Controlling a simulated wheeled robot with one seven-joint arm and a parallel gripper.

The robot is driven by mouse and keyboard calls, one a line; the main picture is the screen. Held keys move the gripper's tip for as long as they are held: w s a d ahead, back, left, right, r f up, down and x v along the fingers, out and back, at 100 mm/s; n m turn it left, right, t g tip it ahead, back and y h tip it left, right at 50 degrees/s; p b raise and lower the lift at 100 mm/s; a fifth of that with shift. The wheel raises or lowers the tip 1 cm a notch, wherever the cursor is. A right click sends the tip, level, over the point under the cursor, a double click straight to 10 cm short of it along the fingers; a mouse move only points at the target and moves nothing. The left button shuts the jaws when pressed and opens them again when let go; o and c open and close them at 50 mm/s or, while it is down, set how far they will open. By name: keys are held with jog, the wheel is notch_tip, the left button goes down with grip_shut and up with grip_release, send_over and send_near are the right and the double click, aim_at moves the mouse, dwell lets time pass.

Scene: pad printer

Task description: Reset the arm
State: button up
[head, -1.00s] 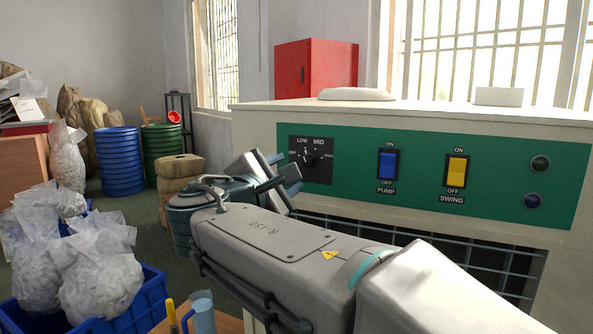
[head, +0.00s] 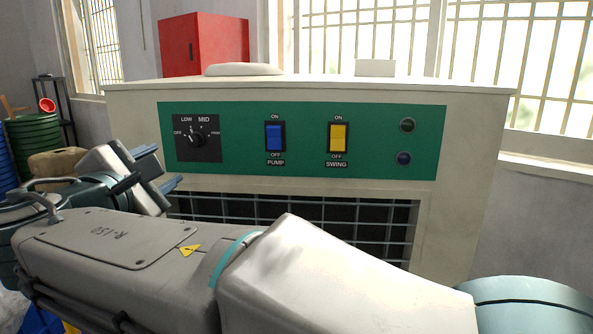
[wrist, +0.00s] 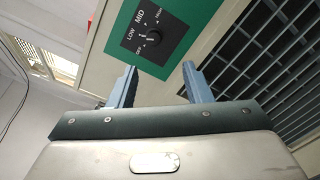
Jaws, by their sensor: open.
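My gripper (head: 160,168) is open and empty at the left of the head view, in front of the machine and a little below and left of its control knob. The black rotary knob (head: 197,139) sits on the green panel (head: 240,160), its pointer near LOW. In the wrist view the knob (wrist: 154,37) shows beyond my two parted fingers (wrist: 155,85), apart from them. A blue PUMP switch (head: 275,137) and a yellow SWING switch (head: 338,138) stand to the knob's right, with two dark round lamps at the far right.
The pale machine body (head: 465,140) fills the middle, with a dark grille (head: 300,212) below the panel. A red box (head: 204,45) is behind it. Green (head: 35,140) and blue drums and a brown bale (head: 57,163) stand at the left. Barred windows (head: 370,35) line the back.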

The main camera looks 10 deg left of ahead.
jog(key=w+d+f+m+g+h+p, duration=0.2)
jog(key=d+f+m+g, duration=0.1)
jog(key=d, duration=0.6)
jog(key=w+d+f+m+g+h+p, duration=0.1)
jog(key=w+d+f+m+g+p, duration=0.2)
jog(key=d, duration=0.6)
jog(key=w+d+f+m+g+h+p, duration=0.1)
jog(key=d+f+m+g+h, duration=0.2)
jog(key=d, duration=0.7)
jog(key=s+d+f+m+g+y+p, duration=0.5)
jog(key=s+d+f+m, duration=0.5)
jog(key=s+d+m, duration=0.4)
jog(key=s+m+g+p, duration=0.1)
jog(key=m, duration=0.1)
jog(key=shift+d+f+m, duration=0.2)
jog(key=shift+d+m, duration=0.1)
jog(key=shift+m, duration=0.1)
jog(key=shift+s, duration=0.1)
jog(key=shift+c, duration=1)
jog(key=shift+d, duration=0.15)
